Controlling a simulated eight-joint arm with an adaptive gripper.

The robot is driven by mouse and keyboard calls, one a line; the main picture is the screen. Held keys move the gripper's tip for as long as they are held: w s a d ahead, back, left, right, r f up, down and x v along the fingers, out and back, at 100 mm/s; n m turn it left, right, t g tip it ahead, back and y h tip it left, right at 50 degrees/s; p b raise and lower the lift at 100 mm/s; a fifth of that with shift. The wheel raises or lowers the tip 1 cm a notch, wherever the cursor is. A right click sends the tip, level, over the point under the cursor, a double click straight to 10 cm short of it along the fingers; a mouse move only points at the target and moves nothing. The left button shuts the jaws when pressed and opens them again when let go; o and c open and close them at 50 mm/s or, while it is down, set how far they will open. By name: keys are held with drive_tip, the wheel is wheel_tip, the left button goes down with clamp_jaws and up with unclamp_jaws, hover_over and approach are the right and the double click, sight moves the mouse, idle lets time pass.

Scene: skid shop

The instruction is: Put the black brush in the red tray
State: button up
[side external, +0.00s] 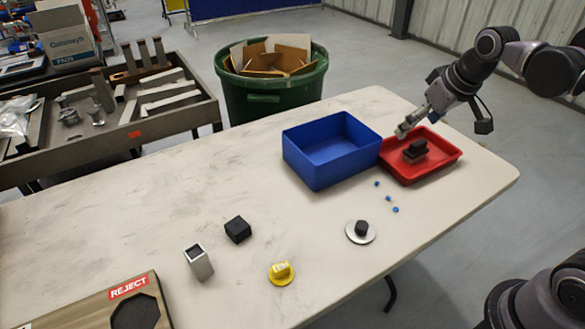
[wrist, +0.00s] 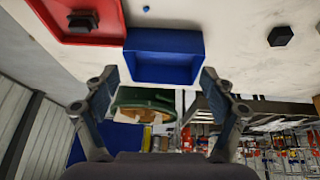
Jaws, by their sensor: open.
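The black brush (side external: 415,151) lies inside the red tray (side external: 440,162) at the right of the table. In the wrist view the brush (wrist: 83,20) also shows in the red tray (wrist: 75,38), at the upper left. My gripper (side external: 403,131) is over the back left part of the tray, apart from the brush. In the wrist view my gripper (wrist: 159,82) has its fingers wide apart, with nothing between them.
A blue bin (side external: 318,170) stands left of the tray, close against it. Several small blue pieces (side external: 388,198), a round disc with a black knob (side external: 361,232), a yellow piece (side external: 281,273), a black block (side external: 238,229) and a metal tube (side external: 199,262) are on the table. A green barrel (side external: 265,100) stands behind.

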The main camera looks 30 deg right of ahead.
drive_tip(key=s+a+f+t, duration=0.2)
drive_tip(key=s+a+f, duration=0.2)
drive_tip(key=s, duration=0.4)
drive_tip(key=shift+a+f+y, duration=0.35)
drive_tip(key=shift+a+y, duration=0.05)
drive_tip(key=shift+a, duration=0.45)
